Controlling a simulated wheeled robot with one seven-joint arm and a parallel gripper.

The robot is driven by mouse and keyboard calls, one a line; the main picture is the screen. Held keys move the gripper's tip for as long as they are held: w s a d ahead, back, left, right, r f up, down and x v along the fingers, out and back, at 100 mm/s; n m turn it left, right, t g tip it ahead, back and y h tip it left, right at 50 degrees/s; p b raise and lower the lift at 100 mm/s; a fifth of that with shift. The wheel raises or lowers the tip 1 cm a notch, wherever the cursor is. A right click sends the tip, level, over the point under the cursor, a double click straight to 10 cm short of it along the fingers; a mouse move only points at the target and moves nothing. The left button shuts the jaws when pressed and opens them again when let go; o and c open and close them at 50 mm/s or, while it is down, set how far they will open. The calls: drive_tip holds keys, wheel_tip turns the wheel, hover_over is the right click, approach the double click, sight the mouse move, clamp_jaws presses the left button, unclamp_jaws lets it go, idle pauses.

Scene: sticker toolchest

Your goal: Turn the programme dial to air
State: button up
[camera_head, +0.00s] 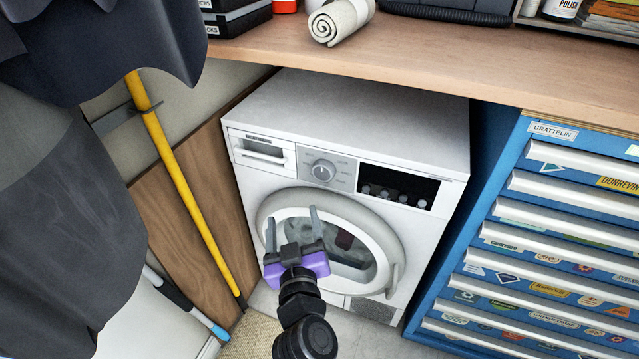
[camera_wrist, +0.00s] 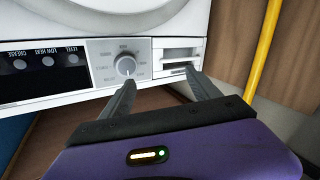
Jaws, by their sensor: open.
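The programme dial (camera_head: 323,171) is a round silver-grey knob on a grey panel at the top front of the white washing machine (camera_head: 370,130). In the wrist view, which is upside down, the dial (camera_wrist: 125,65) shows with small labels around it, too small to read surely. Its pointer direction is hard to tell. My gripper (camera_head: 293,222) is purple and grey, its two fingers apart and empty. It is in front of the round door, below the dial in the head view. In the wrist view, my gripper (camera_wrist: 158,82) has its fingertips near the panel, apart from the dial.
A dark display with several round buttons (camera_head: 398,188) is right of the dial, and a drawer (camera_head: 264,152) is left. A wooden worktop (camera_head: 430,55) overhangs the machine. A blue toolchest (camera_head: 505,213) stands right; a yellow pole (camera_head: 180,180) leans left.

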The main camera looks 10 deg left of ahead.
drive_tip(key=w+a+r+m+t+h+b, duration=0.1)
drive_tip(key=w+a+r+m+h, duration=0.2)
drive_tip(key=w+a+h, duration=0.15)
drive_tip(key=m+h, duration=0.5)
approach(322, 173)
drive_tip(key=shift+m+y, duration=0.25)
drive_tip(key=shift+m, duration=0.05)
drive_tip(key=shift+b+x, duration=0.45)
drive_tip(key=shift+x, duration=3.8)
drive_tip(key=shift+d+r, duration=0.1)
drive_tip(key=shift+r, duration=0.1)
drive_tip(key=shift+s, duration=0.1)
drive_tip(key=c, duration=1.3)
drive_tip(key=shift+c, duration=0.2)
